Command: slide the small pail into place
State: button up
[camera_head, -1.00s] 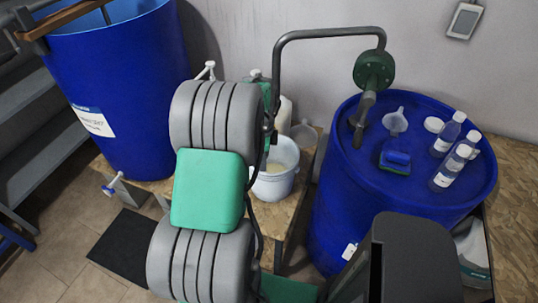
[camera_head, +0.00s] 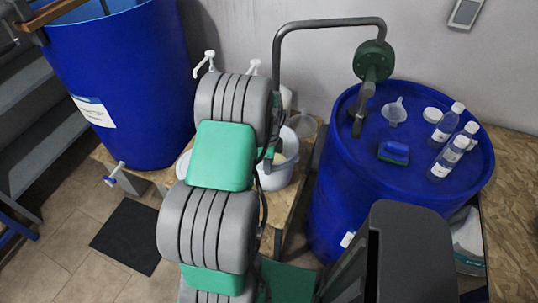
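The small pail (camera_head: 278,179) is pale grey-white and stands on the wooden board platform, left of the closed blue drum. My arm's grey and green links cover its left part. Something yellowish shows inside it. My gripper is hidden behind my arm's links, so I cannot see whether it touches the pail. The tap of the left drum (camera_head: 118,174) points out over the floor.
The closed blue drum (camera_head: 330,205) carries a hand pump (camera_head: 373,60), a funnel (camera_head: 394,112), a blue-green brush (camera_head: 394,152) and several bottles. An open blue drum (camera_head: 125,95) stands left. A dark mat (camera_head: 127,236) lies on the tiles.

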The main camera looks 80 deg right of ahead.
jog(key=shift+f, duration=0.15)
jog(key=shift+c, duration=0.2)
grip_shut()
dwell(1.2)
